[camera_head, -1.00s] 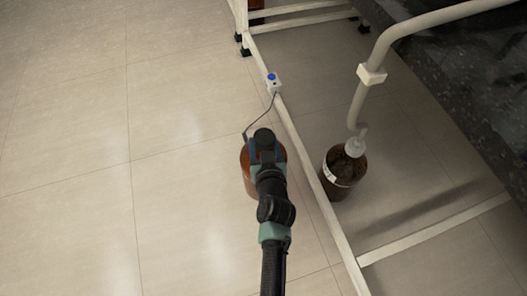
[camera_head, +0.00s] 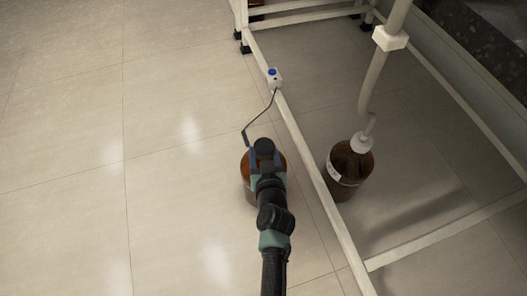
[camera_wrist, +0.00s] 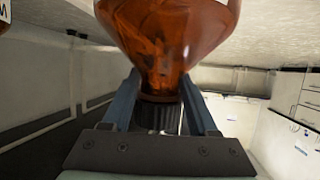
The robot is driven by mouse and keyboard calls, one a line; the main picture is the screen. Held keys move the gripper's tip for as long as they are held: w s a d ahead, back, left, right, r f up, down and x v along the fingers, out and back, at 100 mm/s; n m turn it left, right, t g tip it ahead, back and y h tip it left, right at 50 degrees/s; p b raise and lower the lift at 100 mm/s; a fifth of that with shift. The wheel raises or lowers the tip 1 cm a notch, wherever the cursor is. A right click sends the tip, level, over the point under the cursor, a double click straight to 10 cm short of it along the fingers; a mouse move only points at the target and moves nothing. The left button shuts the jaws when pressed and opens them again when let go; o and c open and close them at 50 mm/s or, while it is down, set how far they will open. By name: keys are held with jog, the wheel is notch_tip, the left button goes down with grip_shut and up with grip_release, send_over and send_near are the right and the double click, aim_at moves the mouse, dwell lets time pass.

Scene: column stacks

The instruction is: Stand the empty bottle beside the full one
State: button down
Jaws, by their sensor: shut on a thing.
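My gripper (camera_head: 264,163) is shut on the neck of an amber bottle with a black cap (camera_head: 248,181). In the wrist view my gripper's fingers (camera_wrist: 162,108) close on its neck, and its see-through amber body (camera_wrist: 165,32) fills the top middle. The head view does not settle whether its base touches the floor. A second, darker amber bottle (camera_head: 347,170) stands to its right beyond a white rail. It has a white label and a white cap joined to a tube. A sliver of a labelled bottle shows at the wrist view's top left corner.
The low white frame rail (camera_head: 312,178) runs between the two bottles. A small box with a blue button (camera_head: 274,80) sits on it, with a dark wire hanging. A pale pipe (camera_head: 377,75) comes down above the second bottle. Tiled floor (camera_head: 70,150) at left is clear.

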jog(key=shift+w+r, duration=0.1)
jog(key=shift+w, duration=0.05)
jog(key=shift+c, duration=0.9)
grip_release()
jog(key=shift+f, duration=0.2)
